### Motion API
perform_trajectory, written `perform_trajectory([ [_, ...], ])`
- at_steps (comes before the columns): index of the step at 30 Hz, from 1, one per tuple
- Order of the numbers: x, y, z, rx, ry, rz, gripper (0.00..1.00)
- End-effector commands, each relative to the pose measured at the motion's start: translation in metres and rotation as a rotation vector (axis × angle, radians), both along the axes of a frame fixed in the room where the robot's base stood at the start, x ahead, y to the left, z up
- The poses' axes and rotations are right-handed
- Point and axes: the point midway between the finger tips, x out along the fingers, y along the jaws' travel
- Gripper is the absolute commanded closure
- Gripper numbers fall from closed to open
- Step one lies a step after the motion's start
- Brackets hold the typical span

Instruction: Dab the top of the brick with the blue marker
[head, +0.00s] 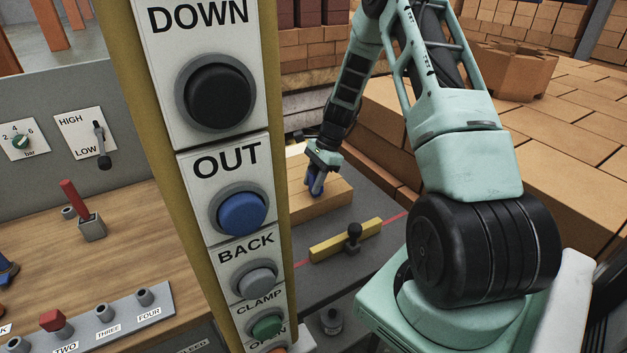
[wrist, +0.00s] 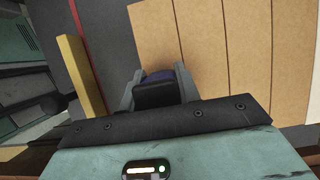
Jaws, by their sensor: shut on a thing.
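My gripper (head: 316,180) is shut on the blue marker (head: 315,187), which points down over the tan bricks. In the wrist view the gripper (wrist: 158,85) holds the marker (wrist: 158,75), its dark end between the fingers. The brick (head: 322,196) lies on the grey surface below the gripper, beside the button post, which hides its left part. In the wrist view tan brick faces (wrist: 225,60) fill the area past the fingers. I cannot tell whether the marker's tip touches the brick.
A button post (head: 235,160) with DOWN, OUT and BACK buttons stands close in front. A yellow bar (head: 346,240) with a black knob lies on the grey surface near a red line. Stacked bricks (head: 480,150) fill the right. A wooden bench (head: 110,240) with switches is at left.

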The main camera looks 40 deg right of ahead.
Motion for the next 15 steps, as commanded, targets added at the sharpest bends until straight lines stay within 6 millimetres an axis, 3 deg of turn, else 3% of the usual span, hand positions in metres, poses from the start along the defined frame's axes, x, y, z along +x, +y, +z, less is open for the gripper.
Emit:
perform_trajectory([
  [15, 0.001, 0.0, 0.045, -0.001, -0.003, 0.001, 0.82],
])
